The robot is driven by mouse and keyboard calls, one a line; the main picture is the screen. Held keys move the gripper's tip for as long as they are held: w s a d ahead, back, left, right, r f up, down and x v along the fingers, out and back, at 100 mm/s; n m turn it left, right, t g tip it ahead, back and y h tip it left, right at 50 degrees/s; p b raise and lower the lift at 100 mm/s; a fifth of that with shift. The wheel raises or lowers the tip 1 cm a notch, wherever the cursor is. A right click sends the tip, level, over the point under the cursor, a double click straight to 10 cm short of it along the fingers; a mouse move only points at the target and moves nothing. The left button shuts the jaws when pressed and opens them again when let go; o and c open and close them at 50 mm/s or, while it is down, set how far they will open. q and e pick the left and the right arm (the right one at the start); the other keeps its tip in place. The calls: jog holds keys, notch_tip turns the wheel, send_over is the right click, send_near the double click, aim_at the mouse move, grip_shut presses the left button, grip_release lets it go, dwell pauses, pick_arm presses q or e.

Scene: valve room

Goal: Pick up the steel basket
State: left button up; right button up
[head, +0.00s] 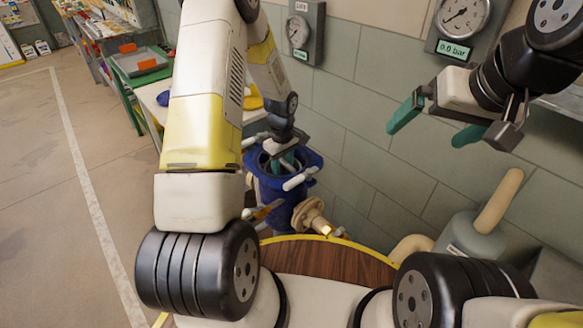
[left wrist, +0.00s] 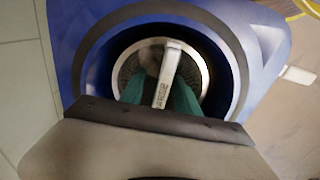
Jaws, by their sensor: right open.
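The steel basket (left wrist: 127,68) is a round metal mesh cup inside the blue strainer housing (left wrist: 65,45). Its pale bar handle (left wrist: 168,70) runs across the opening. The blue housing also shows in the head view (head: 271,203). My left gripper (head: 283,163) points down into the housing's open top. In the left wrist view its green fingers (left wrist: 160,92) reach into the opening, one on each side of the handle; whether they press on it is unclear. In the head view the basket is hidden. My right gripper (head: 437,124) is open and empty, up at the right by the wall.
Pressure gauges (head: 464,16) hang on the tiled wall. A brass-coloured flange (head: 314,217) sticks out beside the housing. A round wooden top with yellow edge (head: 327,258) is in front. A grey vessel (head: 468,238) stands at right. Shelves (head: 112,35) stand back left; the left floor is clear.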

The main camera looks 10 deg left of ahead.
pick_arm(q)
jog(key=shift+c, duration=0.2)
grip_shut()
jog(key=shift+w, duration=0.1)
dwell(1.0)
